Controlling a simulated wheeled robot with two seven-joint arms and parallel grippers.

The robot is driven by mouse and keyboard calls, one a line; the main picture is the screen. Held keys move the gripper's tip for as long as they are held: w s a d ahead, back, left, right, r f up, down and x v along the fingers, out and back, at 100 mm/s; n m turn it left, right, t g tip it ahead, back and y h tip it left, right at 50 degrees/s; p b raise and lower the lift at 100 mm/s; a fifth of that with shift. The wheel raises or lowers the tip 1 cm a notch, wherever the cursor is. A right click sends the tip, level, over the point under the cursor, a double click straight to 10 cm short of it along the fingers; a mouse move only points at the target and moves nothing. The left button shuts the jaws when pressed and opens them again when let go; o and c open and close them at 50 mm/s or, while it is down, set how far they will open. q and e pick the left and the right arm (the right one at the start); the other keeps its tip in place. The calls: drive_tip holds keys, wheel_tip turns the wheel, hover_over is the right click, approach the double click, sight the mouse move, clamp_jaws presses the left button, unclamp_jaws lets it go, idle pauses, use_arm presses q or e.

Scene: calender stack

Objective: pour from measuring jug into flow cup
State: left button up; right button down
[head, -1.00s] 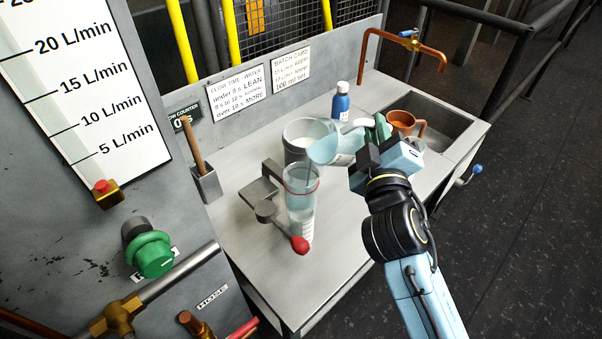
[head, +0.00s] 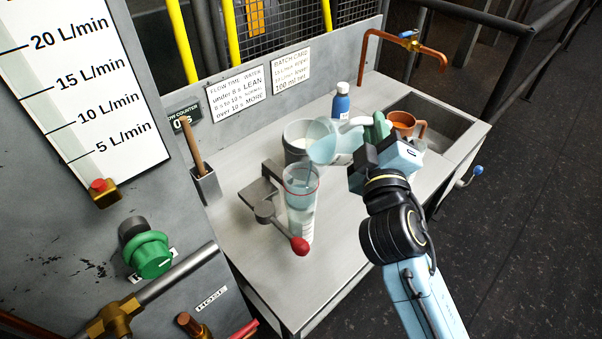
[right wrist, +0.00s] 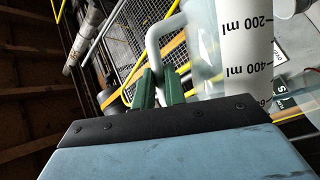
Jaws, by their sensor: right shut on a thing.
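The clear measuring jug (head: 322,148) is tilted to the left, its lip above the flow cup (head: 301,190). A thin bluish stream appears to run from the lip into the cup. The flow cup is a clear upright vessel with a reddish ring near its top, beside a grey bracket (head: 262,196); bluish liquid shows in its upper part. My right gripper (head: 380,130) is shut on the jug's white handle. In the right wrist view the green fingers (right wrist: 158,88) close on the handle, and the jug's ml scale (right wrist: 245,50) shows. My left gripper is out of view.
A red knob (head: 300,246) sits at the cup's foot. The bench front right is clear.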

sight(363, 121)
drive_tip(key=shift+s+a+r, duration=0.1)
drive_tip(key=shift+a+r, duration=0.05)
drive_tip(key=shift+r, duration=0.15)
idle(0.5)
drive_tip(key=shift+n, duration=0.3)
drive_tip(key=shift+a+r+t+b, duration=0.1)
drive_tip(key=shift+t+b, duration=0.2)
drive_tip(key=shift+s+a+r+n, duration=0.15)
drive_tip(key=shift+a+n, duration=0.05)
drive_tip(key=shift+n, duration=0.1)
idle(0.5)
drive_tip(key=shift+s+a+r+n+t+b, duration=0.2)
drive_tip(key=shift+a+n+t, duration=0.1)
drive_tip(key=shift+a, duration=0.1)
drive_tip(key=shift+s+a+r+n+t+b, duration=0.1)
drive_tip(key=shift+s+a+r+n+t, duration=0.1)
drive_tip(key=shift+a+n, duration=0.15)
idle(1.3)
